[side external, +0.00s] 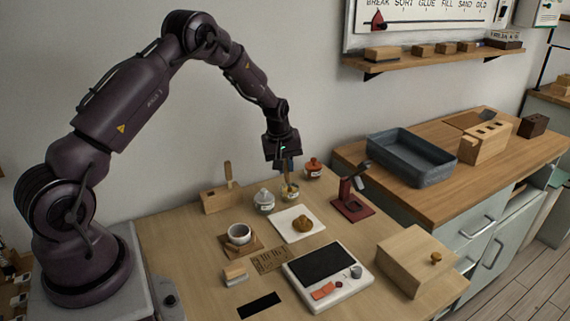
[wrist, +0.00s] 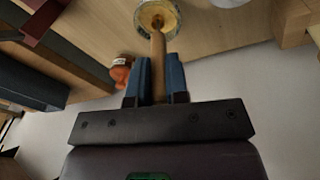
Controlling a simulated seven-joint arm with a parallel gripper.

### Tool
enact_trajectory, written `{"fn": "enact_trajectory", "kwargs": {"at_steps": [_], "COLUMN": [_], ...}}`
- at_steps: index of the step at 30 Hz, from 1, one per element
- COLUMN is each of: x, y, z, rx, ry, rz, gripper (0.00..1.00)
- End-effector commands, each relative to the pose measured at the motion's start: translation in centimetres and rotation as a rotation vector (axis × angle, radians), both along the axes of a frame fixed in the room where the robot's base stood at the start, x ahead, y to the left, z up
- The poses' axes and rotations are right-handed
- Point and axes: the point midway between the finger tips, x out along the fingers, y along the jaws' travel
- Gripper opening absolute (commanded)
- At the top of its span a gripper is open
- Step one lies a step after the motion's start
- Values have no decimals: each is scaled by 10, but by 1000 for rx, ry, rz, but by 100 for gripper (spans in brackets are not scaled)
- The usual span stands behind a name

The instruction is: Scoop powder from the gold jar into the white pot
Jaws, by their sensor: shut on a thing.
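My gripper (side external: 284,166) points down over the gold jar (side external: 290,193) at the back of the table. In the wrist view my gripper (wrist: 158,82) has its blue fingers shut on the wooden handle of a scoop (wrist: 158,62). The scoop's far end is at the mouth of the gold jar (wrist: 142,10), over or in the yellow powder; its depth is unclear. A white pot (side external: 239,233), open and dark inside, stands on a wooden coaster, front left of the jar. A white lidded jar (side external: 264,199) stands just left of the gold jar.
An orange lidded jar (side external: 313,168) stands close right of the gold jar. A wooden block with an upright handle (side external: 222,199) is at the left. A white sheet with a brown piece (side external: 302,224), a dark red stand (side external: 352,200), a scale (side external: 327,275) and a wooden box (side external: 415,262) are nearby.

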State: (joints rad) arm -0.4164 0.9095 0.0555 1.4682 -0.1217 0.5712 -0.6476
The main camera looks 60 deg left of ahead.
Motion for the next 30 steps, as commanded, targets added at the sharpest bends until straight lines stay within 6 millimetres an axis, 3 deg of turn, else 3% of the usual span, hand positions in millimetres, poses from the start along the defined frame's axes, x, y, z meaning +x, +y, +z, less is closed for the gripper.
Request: {"fn": "enact_trajectory", "kwargs": {"at_steps": [10,30], "x": [0,0], "y": [0,0], "z": [3,50], "rx": [1,1], "ry": [0,-1], "rz": [0,-1], "gripper": [0,0]}}
